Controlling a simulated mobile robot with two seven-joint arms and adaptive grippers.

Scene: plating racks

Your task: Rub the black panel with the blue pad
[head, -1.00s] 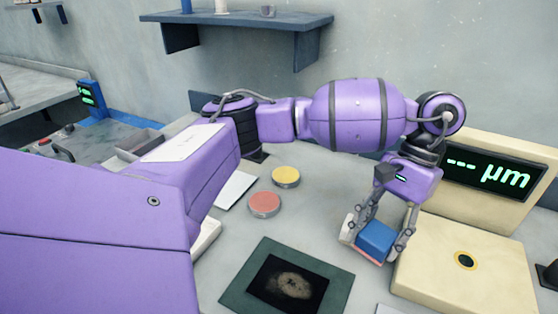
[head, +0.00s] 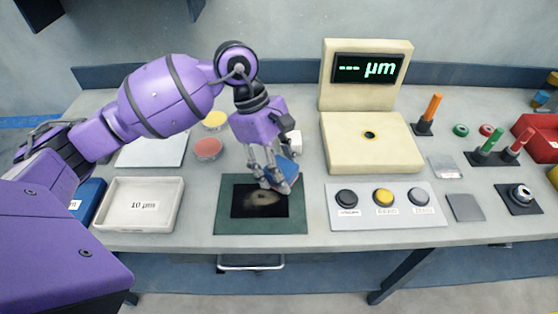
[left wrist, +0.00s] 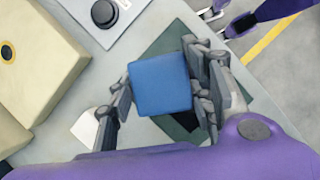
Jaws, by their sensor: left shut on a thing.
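My left gripper (head: 277,181) is shut on the blue pad (head: 288,170) and holds it tilted over the upper right part of the black panel (head: 262,210). I cannot tell whether the pad touches the panel. The panel has a brownish smudge in its middle and lies on a green mat (head: 226,222). In the left wrist view the pad (left wrist: 160,84) sits between the fingers and hides most of the panel. Purple and grey parts at that view's top right look like my right gripper (left wrist: 222,20); its jaw state is unclear.
A cream gauge (head: 370,150) reading "--- µm" stands right of the mat. A button plate (head: 410,216) lies in front of it. A white "10 µm" tray (head: 111,223) is on the left. Red (head: 208,149) and yellow (head: 215,120) discs lie behind the mat.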

